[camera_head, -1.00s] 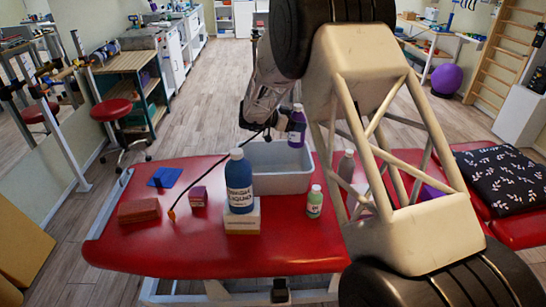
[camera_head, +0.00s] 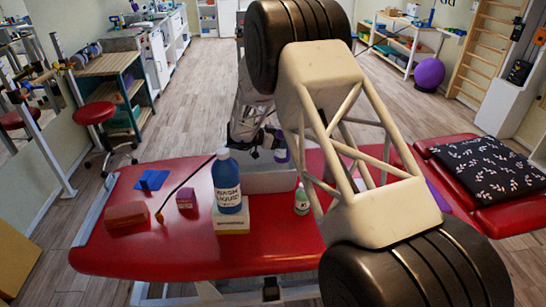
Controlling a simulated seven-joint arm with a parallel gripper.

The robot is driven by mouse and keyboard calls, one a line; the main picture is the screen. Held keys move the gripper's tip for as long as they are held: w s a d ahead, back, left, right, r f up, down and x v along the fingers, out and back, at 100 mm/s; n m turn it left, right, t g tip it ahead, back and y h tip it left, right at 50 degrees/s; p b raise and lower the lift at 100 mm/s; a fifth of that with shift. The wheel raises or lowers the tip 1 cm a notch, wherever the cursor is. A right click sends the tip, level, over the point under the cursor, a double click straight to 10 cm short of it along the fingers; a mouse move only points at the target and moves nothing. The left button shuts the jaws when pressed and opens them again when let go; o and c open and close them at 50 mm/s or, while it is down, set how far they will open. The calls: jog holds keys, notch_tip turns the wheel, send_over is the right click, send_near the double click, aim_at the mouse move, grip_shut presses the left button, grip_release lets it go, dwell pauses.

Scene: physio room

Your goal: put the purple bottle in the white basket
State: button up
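The purple bottle (camera_head: 282,153) is upright, at the back part of the white basket (camera_head: 270,183), with its lower part low at the basket's opening. Whether it touches the basket floor is hidden. The basket is a pale grey-white open bin on the red treatment table, partly covered by my arm and the blue bottle. My gripper (camera_head: 272,138) is beside the top of the purple bottle and appears shut on it. Its fingertips are small and partly hidden behind my arm.
A patterned pillow (camera_head: 490,170) lies at right.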

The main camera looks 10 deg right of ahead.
aim_at(282, 157)
jog(key=shift+f, duration=2.6)
jog(key=shift+f, duration=1.85)
jog(key=shift+f, duration=0.15)
jog(key=o, duration=1.3)
jog(key=shift+c, duration=0.2)
